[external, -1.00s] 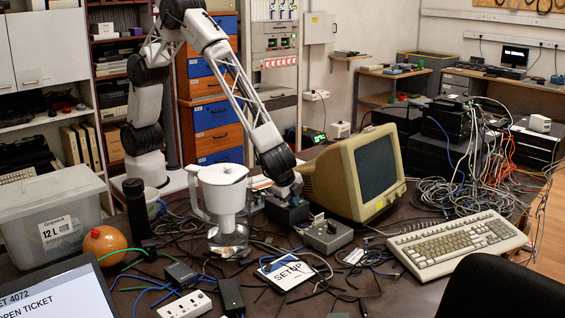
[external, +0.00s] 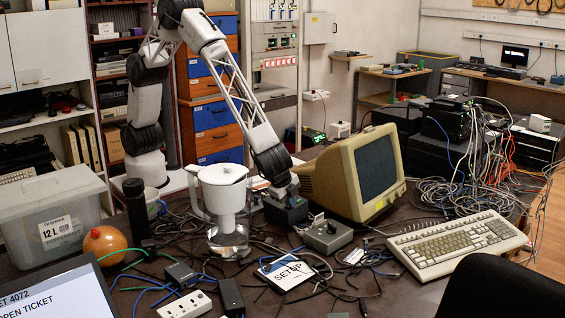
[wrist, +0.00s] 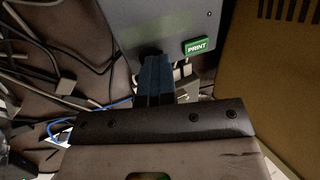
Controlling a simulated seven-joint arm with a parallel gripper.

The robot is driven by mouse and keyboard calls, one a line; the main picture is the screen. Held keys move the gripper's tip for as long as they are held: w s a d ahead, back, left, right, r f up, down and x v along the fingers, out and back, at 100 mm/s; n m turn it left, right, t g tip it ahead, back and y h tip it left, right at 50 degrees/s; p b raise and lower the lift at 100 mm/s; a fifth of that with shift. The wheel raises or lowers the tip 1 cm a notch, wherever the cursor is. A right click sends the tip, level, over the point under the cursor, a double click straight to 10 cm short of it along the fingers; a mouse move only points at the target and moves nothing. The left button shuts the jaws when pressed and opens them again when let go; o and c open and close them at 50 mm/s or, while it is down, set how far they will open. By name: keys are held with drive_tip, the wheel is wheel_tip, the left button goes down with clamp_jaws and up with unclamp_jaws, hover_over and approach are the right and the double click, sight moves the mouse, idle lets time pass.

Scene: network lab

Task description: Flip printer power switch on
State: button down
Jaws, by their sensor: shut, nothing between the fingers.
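A dark grey box with a green PRINT label (wrist: 196,46) fills the upper middle of the wrist view; its grey face (wrist: 150,32) is plain beside the label. Small pale parts (wrist: 187,69) show just below the label, partly behind my fingers; I cannot tell whether one is the switch or how it is set. My gripper (wrist: 155,62) is shut and empty, with its dark blue fingers at the box's near edge. I cannot tell if they touch it. In the external view, my gripper (external: 291,196) is low over a dark box (external: 285,213) left of the beige monitor.
The beige monitor (external: 335,182) stands close on the right. A white pitcher (external: 222,190) stands close on the left. A grey box with knobs (external: 327,236) sits in front. Loose cables, a SETUP card (external: 287,273) and a keyboard (external: 456,243) crowd the table.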

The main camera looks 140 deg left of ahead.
drive_tip(key=shift+s+d+f, duration=0.1)
drive_tip(key=shift+d+f, duration=0.05)
drive_tip(key=shift+f, duration=0.05)
drive_tip(key=a+v, duration=0.1)
drive_tip(key=v, duration=1.3)
drive_tip(key=shift+r, duration=0.3)
drive_tip(key=shift+f, duration=0.15)
drive_tip(key=shift+f, duration=0.15)
drive_tip(key=x, duration=1.3)
drive_tip(key=shift+a+f, duration=0.25)
drive_tip(key=shift+a, duration=0.2)
